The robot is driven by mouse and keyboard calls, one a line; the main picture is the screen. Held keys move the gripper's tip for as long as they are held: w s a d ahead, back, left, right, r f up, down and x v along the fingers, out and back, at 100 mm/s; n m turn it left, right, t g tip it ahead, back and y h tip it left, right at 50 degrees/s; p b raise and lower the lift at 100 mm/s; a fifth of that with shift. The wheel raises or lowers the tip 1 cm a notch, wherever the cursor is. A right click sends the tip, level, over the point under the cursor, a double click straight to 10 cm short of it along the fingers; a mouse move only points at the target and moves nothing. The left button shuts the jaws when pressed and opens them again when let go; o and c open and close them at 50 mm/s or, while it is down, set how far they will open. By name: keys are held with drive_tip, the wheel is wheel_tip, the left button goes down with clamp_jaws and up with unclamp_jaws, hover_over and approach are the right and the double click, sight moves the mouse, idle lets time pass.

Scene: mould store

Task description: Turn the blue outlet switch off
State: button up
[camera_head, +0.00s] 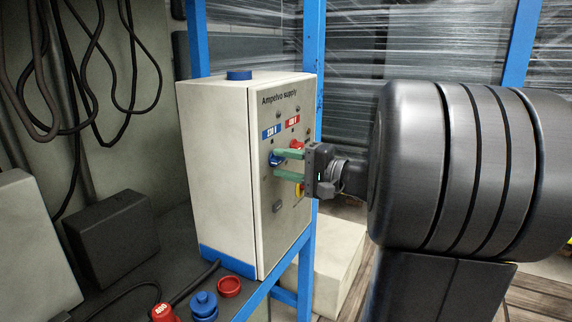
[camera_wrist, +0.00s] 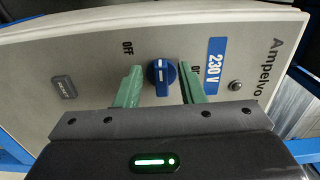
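The blue outlet switch (camera_wrist: 162,76) is a round rotary knob on the grey supply box (camera_head: 215,150), below the blue 230 V label (camera_head: 271,132). In the wrist view its raised grip with a white mark runs nearly up and down the picture. An OFF mark (camera_wrist: 127,47) is at its upper left; the mark on its right is partly hidden by a finger. Which mark the knob points to I cannot tell. My gripper (camera_wrist: 160,84) is open, with one green finger on each side of the knob and visible gaps. In the head view the knob (camera_head: 275,159) is partly covered.
A red switch (camera_head: 297,144) under a red label (camera_head: 293,125) is close to my upper finger. A dark button (camera_wrist: 64,87) is lower on the panel. Blue frame posts (camera_head: 313,35) stand behind the box. Plugs and a red cap (camera_head: 229,287) lie at its foot.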

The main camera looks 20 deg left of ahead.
drive_tip(key=s+d+p, duration=0.1)
drive_tip(key=d+p, duration=0.1)
drive_tip(key=d, duration=1.1)
drive_tip(key=shift+d+p, duration=0.35)
drive_tip(key=shift+d, duration=0.05)
drive_tip(key=shift+a, duration=0.1)
drive_tip(key=a+b, duration=0.1)
drive_tip(key=a, duration=0.8)
drive_tip(key=w+a+b, duration=0.1)
drive_tip(key=a, duration=0.3)
drive_tip(key=shift+a+b, duration=0.3)
drive_tip(key=shift+b, duration=0.05)
drive_tip(key=shift+d, duration=0.1)
